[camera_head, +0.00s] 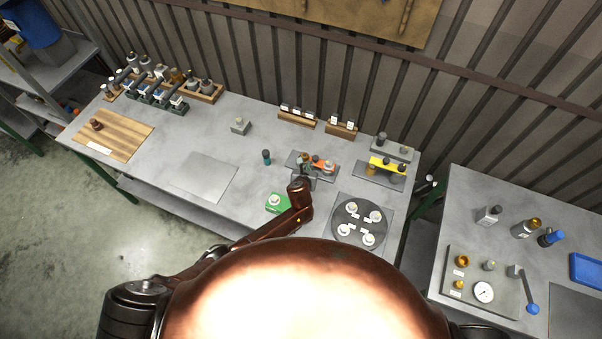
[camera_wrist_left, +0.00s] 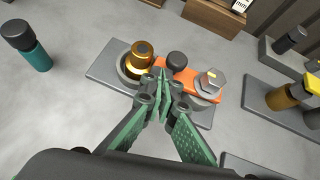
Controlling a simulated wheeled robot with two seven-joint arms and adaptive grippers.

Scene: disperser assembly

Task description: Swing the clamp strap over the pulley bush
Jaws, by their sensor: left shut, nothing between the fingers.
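The orange clamp strap (camera_wrist_left: 190,76) lies on a grey base plate (camera_wrist_left: 104,70) in the left wrist view. A hex bolt (camera_wrist_left: 210,80) stands at its right end and a black knob (camera_wrist_left: 176,60) beside its left part. The brass pulley bush (camera_wrist_left: 141,54) stands upright in a grey ring left of the strap; the strap is beside it, not over it. The strap also shows in the head view (camera_head: 323,165). My left gripper (camera_wrist_left: 163,84) is shut and empty, its fingertips at the strap's near left end; contact is unclear. My right gripper is out of view.
A teal bottle with a black cap (camera_wrist_left: 33,50) stands left of the plate. A yellow-barred fixture (camera_head: 387,165) is to the right, and a round dark tray (camera_head: 358,208) is in front. Small wooden blocks (camera_head: 297,115) line the back edge.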

